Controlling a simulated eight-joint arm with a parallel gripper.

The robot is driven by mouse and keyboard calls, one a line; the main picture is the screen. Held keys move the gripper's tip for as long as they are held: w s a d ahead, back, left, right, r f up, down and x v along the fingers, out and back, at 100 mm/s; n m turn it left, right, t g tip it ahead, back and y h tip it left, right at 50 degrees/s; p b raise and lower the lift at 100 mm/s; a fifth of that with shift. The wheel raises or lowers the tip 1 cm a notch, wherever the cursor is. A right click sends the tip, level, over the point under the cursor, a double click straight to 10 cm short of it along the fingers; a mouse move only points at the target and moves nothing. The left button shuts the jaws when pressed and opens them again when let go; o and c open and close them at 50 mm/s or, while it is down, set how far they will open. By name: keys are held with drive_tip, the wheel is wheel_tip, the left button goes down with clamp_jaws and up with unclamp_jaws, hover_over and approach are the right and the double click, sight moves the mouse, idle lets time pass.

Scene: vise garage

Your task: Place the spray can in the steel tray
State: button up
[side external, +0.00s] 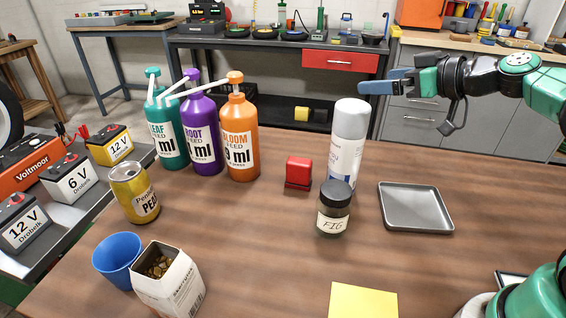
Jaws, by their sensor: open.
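The spray can (348,138) is white with a grey cap and stands upright on the wooden table. Its lower part is partly hidden by a dark jar in front. The steel tray (416,222) is a shallow grey square lying flat to the right of the can, and it is empty. My gripper (375,88) comes in from the right with its blue-grey fingers pointing left. It is open and holds nothing, and it shows above and slightly right of the can's top. I cannot tell how far apart in depth they are.
The dark FIG jar (333,212) stands just in front of the can. A red block-shaped object (298,172) stands left of it. Pump bottles (240,137), a yellow can (134,192), a blue cup (118,262) and a white carton (168,284) are further left. A yellow sheet (362,301) lies in front.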

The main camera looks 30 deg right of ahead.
sight(364, 109)
wheel_tip(364, 109, down, 5)
drive_tip(key=shift+a+r, duration=0.15)
drive_tip(key=shift+x, duration=2.8)
clamp_jaws()
